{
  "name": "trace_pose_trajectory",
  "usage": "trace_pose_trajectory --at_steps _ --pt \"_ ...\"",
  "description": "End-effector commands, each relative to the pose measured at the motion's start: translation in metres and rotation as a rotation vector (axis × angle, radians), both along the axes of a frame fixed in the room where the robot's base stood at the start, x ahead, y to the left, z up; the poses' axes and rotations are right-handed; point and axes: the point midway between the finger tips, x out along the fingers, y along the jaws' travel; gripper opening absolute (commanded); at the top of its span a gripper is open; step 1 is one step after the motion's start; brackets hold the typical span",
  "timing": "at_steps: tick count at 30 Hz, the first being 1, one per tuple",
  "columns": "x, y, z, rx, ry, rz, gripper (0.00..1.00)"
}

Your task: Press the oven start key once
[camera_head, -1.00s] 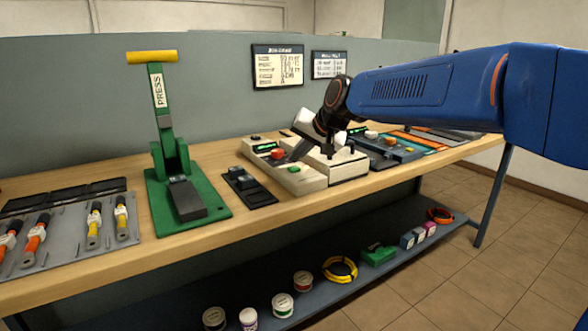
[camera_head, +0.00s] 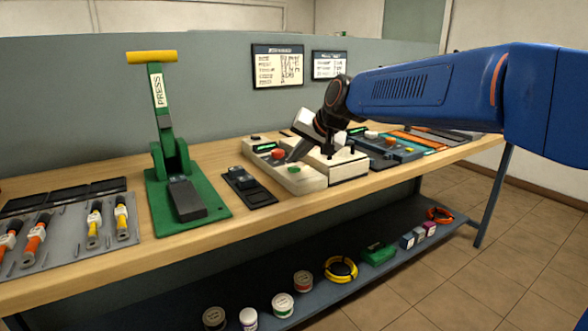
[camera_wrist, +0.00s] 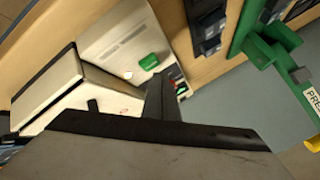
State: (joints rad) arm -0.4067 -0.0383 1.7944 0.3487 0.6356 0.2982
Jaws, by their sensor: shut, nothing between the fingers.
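A cream control unit (camera_head: 306,181) stands on the bench with a green key (camera_head: 294,169), a red button (camera_head: 278,153) and a small lit display (camera_head: 264,147). The green key (camera_wrist: 149,62) also shows in the wrist view, uncovered, just beyond my fingers. A cream box (camera_head: 345,168) with a dark top edge stands right beside the unit; I see no readable oven label on either. My gripper (camera_head: 293,156) is shut and empty, slanting down over the unit close to the red button and green key. In the wrist view its dark fingers (camera_wrist: 160,97) hide part of the unit. Contact cannot be told.
A green press (camera_head: 185,205) with a yellow handle stands to the left, with a small black tray (camera_head: 248,187) between it and the unit. A blue unit (camera_head: 385,150) lies to the right. A lower shelf holds tubs and a yellow coil (camera_head: 341,270).

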Motion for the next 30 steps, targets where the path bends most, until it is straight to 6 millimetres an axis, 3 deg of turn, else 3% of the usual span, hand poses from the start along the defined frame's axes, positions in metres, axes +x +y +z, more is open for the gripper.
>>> trace_pose_trajectory --at_steps 30 --pt "0.0 0.0 -0.01 0.0 0.0 0.0 0.0"
